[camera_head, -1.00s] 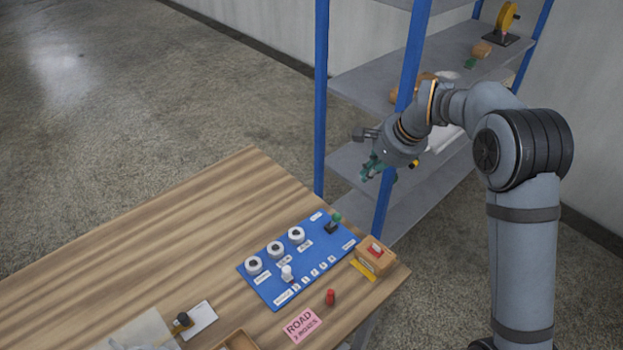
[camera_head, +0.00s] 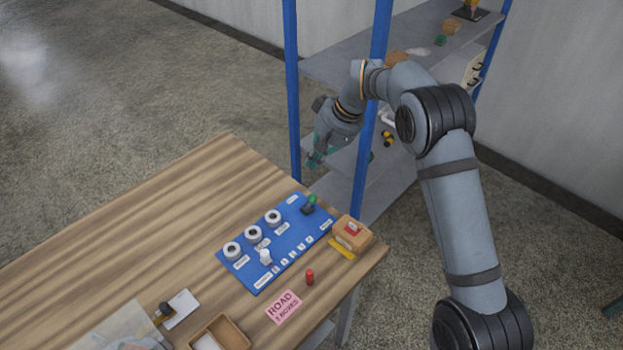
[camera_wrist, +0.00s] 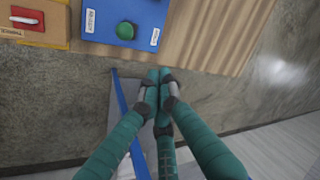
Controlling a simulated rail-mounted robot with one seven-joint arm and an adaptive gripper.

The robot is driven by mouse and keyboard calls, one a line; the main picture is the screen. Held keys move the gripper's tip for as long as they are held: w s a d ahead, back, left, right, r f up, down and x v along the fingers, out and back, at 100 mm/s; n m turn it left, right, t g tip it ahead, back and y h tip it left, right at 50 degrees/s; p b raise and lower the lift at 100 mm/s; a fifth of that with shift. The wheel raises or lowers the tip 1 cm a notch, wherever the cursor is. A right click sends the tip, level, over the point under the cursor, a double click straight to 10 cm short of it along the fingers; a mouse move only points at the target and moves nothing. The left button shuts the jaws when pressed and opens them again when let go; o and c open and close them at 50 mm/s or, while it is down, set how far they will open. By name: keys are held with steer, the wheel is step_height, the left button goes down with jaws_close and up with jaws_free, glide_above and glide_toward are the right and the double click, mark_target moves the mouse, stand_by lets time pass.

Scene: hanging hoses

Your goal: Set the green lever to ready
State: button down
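The green lever (camera_head: 310,203) has a rounded green knob on a dark base at the far right corner of the blue panel (camera_head: 250,278), on the table. Its knob (camera_wrist: 125,30) shows from above in the wrist view, between two white labels too small to read surely. Which setting it is at I cannot tell. My gripper (camera_head: 315,160) is beyond the table's far edge, apart from the lever. In the wrist view its teal fingers (camera_wrist: 158,80) come together at the tips with nothing seen between them, below and right of the knob.
The panel also carries white round knobs (camera_head: 232,251) and a white lever (camera_head: 265,257). A wooden box with a red switch (camera_head: 352,232) stands right of the panel. A red peg (camera_head: 309,277) stands in front. A blue shelf post (camera_head: 372,120) rises close to my arm.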

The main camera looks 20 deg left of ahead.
mark_target(310, 203)
steer(key=s+f, duration=0.2)
steer(key=f, duration=0.1)
steer(key=s+f+p, duration=0.1)
steer(key=shift+f, duration=0.4)
